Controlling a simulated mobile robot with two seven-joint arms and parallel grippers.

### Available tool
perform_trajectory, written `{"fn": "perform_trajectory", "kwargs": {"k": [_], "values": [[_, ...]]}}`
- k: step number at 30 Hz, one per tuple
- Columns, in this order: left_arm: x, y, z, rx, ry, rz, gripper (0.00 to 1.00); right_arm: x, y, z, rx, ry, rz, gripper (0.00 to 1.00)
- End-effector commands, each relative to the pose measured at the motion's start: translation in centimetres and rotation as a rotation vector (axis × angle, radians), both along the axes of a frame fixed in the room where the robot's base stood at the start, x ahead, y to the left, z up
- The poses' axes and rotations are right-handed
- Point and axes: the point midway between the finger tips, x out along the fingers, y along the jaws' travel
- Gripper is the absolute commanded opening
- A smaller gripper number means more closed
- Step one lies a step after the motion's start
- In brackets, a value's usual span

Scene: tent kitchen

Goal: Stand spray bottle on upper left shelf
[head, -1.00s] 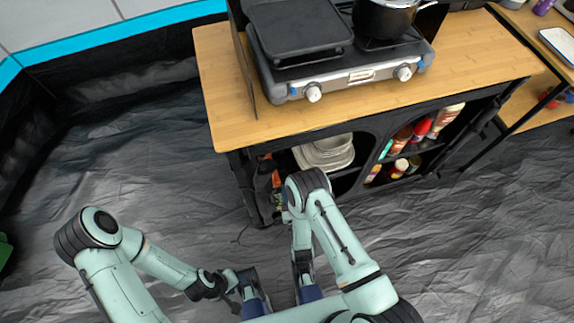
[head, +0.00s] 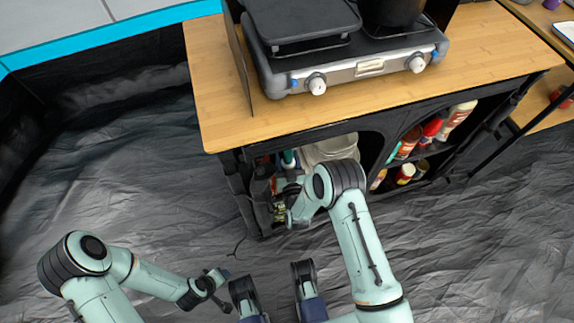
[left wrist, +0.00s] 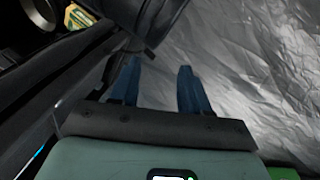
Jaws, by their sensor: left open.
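I cannot pick out the spray bottle for certain. In the head view, a teal-topped item (head: 288,158) and a dark bottle-like shape (head: 262,185) stand in the left opening of the black shelf unit (head: 238,190), partly hidden. My right gripper (head: 282,208) is at that opening, low and close to small yellow-green things. Its fingers are too small and covered to read. My left gripper (head: 222,290) is over the floor, apart from the unit. In the left wrist view its two blue fingers (left wrist: 157,88) are spread with nothing between them.
A wooden counter (head: 215,110) tops the unit and carries a stove (head: 350,68). Open crinkled floor (head: 130,190) lies to the left. The left wrist view shows a yellow-green item (left wrist: 78,17).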

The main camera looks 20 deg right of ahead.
Motion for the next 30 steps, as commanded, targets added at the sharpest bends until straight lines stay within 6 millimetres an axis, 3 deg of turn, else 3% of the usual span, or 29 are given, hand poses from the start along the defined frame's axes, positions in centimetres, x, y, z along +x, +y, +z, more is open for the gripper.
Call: {"fn": "perform_trajectory", "kwargs": {"k": [1,3,6,19,20,22,30], "values": [[0.9,0.5,-1.0,0.011,-0.019,0.010,0.46,-0.2,0.1,-1.7,-0.001,0.009,0.002,0.15],[1.5,1.0,-1.9,0.023,-0.035,0.020,0.46,-0.2,0.0,-2.7,-0.001,0.008,0.001,0.15],[0.0,1.2,-3.1,0.021,0.014,0.020,0.46,-0.2,0.0,-3.6,-0.001,0.007,0.001,0.15],[-0.4,1.3,-3.3,0.020,0.029,0.021,0.46,-0.3,0.0,-3.7,0.000,0.006,0.001,0.15],[-0.5,1.3,-3.3,0.020,0.031,0.021,0.46,-0.3,0.0,-3.8,0.000,0.008,0.001,0.57],[-0.5,1.3,-3.3,0.021,0.030,0.021,0.46,-0.3,0.0,-3.7,0.000,0.008,0.001,0.79],[-0.4,1.3,-3.3,0.020,0.029,0.021,0.46,-0.3,0.0,-3.7,0.000,0.008,0.001,0.79]]}}
